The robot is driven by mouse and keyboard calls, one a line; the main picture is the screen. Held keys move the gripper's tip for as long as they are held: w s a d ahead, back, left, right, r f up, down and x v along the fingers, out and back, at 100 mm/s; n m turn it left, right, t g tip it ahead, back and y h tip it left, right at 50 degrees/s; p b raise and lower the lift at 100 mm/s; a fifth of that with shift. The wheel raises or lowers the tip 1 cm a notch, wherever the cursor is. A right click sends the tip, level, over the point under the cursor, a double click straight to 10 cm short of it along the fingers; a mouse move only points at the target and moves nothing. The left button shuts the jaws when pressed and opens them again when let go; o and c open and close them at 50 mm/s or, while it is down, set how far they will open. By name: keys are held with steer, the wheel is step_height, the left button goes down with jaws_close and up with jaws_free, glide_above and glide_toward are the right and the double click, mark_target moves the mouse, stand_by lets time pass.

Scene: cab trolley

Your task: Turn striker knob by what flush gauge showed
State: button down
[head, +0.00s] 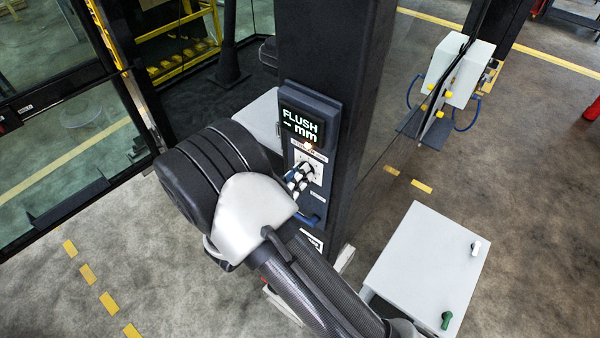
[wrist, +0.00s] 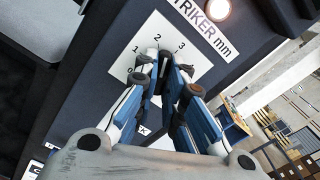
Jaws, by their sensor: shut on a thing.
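The flush gauge display (head: 301,126) on the dark post reads "FLUSH" and "– mm", with no number. Below it is the white striker dial plate (head: 317,170), which in the wrist view (wrist: 196,72) carries the marks 1, 2 and 3 under a "STRIKER mm" label (wrist: 200,27). My gripper (head: 302,172) is at this plate, and in the wrist view its blue-and-white fingers (wrist: 163,74) are shut on the striker knob at the plate's middle. The fingers hide most of the knob, so I cannot tell which mark it points to.
A small lamp (wrist: 217,9) glows above the label. A blue handle (head: 309,219) sits lower on the post. A grey cabinet (head: 425,262) with a white and a green knob stands at the right. A glass door frame (head: 62,130) is at the left, with open floor before it.

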steer(key=shift+n+p, duration=0.5)
steer(key=shift+n, duration=1)
steer(key=c, duration=1.7)
jaws_free()
steer(key=v, duration=1.2)
